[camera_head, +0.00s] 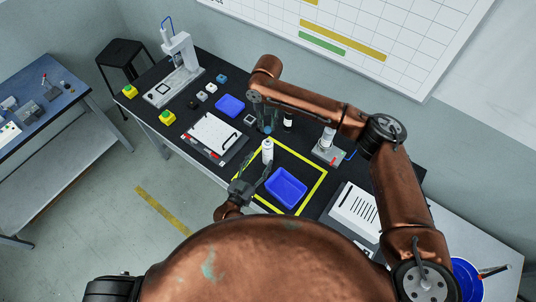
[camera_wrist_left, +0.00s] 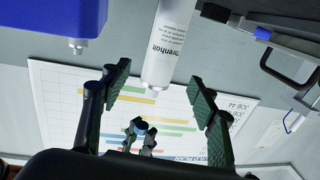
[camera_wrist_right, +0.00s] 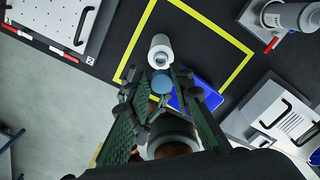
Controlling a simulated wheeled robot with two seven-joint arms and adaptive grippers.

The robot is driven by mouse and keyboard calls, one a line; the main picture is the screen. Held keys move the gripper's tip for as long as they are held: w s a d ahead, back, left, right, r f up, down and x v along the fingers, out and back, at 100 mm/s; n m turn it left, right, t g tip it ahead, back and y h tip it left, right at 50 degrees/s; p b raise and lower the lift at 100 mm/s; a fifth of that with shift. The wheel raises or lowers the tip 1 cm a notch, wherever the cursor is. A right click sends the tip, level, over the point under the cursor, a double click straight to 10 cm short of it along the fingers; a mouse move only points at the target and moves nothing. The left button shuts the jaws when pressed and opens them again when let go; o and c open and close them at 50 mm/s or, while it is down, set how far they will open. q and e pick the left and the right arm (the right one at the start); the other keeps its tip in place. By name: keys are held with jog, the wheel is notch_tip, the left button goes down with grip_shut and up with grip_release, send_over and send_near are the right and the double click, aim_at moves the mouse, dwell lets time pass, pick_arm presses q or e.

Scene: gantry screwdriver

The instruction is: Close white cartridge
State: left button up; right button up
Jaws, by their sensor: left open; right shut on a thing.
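The white cartridge (camera_head: 267,151) is near the yellow-outlined area on the black table; it also shows, with printed text, in the left wrist view (camera_wrist_left: 168,45). My left gripper (camera_head: 247,178) is open, beside and below the cartridge in the head view. Its fingers are apart and the cartridge is beyond them, not gripped. My right gripper (camera_head: 266,118) is above and behind the cartridge in the head view. It is shut on a small blue cap (camera_wrist_right: 161,83), which looks apart from the white cartridge (camera_wrist_right: 160,50). Whether the cartridge touches the table is unclear.
A blue tray (camera_head: 286,188) lies inside the yellow outline. A small fixture (camera_head: 328,149) and a slotted white box (camera_head: 356,212) stand to the right.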

aim_at(265, 152)
pick_arm(q)
jog(key=x, duration=0.7)
jog(key=shift+w+d, duration=0.15)
jog(key=shift+w, duration=0.15)
jog(key=shift+c, duration=0.4)
grip_shut()
